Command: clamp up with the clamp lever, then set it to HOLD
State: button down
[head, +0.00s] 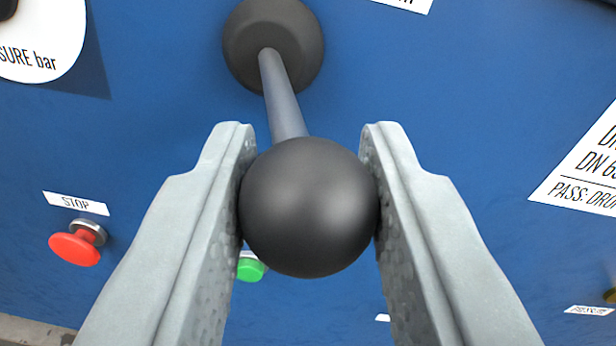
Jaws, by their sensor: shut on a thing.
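The clamp lever's black ball knob (309,207) is in the middle of the head view, between the two grey fingers of my gripper (309,200). My gripper is shut on the knob, with a finger touching each side. The lever's grey rod (283,95) runs from the knob up and slightly left to a round black boot (272,45) on the blue panel (440,95). No HOLD marking is in view. Part of the panel behind the knob and fingers is hidden.
A red STOP button (76,247) sits at lower left under its label (76,203). A green button (251,267) shows partly behind my left finger. A white gauge (40,40) is at upper left. A white sign (585,170) is at right.

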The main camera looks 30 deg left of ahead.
jog(key=shift+w+d+n+g+y, duration=0.3)
jog(key=shift+w+n+g+y, duration=0.15)
jog(key=shift+n+g+y, duration=0.2)
jog(key=shift+w+d+n+g+y, duration=0.3)
jog(key=shift+w+n+g+y, duration=0.2)
jog(key=shift+g+y, duration=0.2)
jog(key=c, duration=1.1)
grip_release()
jog(key=shift+s+d, duration=0.1)
jog(key=shift+d, duration=0.05)
jog(key=v, duration=1.7)
jog(key=shift+s+f, duration=0.1)
jog(key=shift+s, duration=0.05)
